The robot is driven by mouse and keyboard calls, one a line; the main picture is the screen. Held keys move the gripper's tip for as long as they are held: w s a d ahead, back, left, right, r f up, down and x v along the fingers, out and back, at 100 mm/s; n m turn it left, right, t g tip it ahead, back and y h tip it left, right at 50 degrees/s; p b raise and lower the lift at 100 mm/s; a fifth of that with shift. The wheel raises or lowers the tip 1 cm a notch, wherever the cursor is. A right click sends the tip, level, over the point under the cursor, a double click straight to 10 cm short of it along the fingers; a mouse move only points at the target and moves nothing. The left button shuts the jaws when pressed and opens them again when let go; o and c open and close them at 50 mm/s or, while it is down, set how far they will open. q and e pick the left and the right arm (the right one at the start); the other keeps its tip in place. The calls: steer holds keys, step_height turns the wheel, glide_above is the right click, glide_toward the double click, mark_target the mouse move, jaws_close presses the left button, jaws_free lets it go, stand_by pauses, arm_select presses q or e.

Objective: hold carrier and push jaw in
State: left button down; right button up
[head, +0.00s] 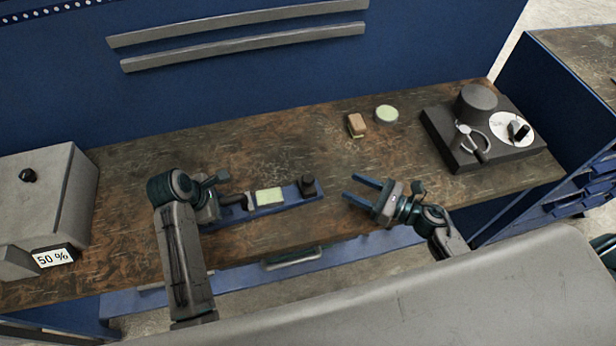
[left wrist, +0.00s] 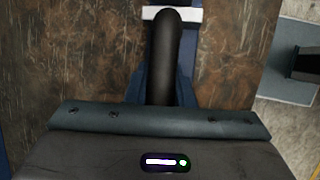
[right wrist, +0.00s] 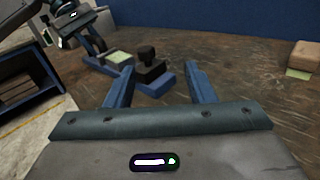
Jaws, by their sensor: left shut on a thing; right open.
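The blue carrier (head: 291,194) lies on the bench, with a pale green pad (head: 269,196) on its middle. A dark block with a round knob, which looks like the jaw (head: 308,186), stands at the carrier's right end; it also shows in the right wrist view (right wrist: 150,68). My left gripper (head: 243,200) is shut on the carrier's black handle (left wrist: 166,52) at the left end; its fingers flank the handle in the left wrist view. My right gripper (head: 354,188) is open and empty, right of the jaw and apart from it, its fingers pointing toward it.
A grey box (head: 45,200) with a "50 %" display stands at the left. The bench around the carrier is clear.

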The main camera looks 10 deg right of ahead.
mark_target(308, 178)
steer(key=shift+s+a+f+n, duration=0.25)
steer(key=shift+a+n, duration=0.1)
steer(key=shift+a, duration=0.25)
steer(key=shift+s+a+f+n, duration=0.2)
steer(key=shift+a+n, duration=0.15)
steer(key=shift+a, duration=0.2)
steer(key=shift+w+a+g+y, duration=0.2)
steer(key=shift+a+g+y, duration=0.1)
steer(key=shift+a, duration=0.05)
steer(key=x, duration=1.1)
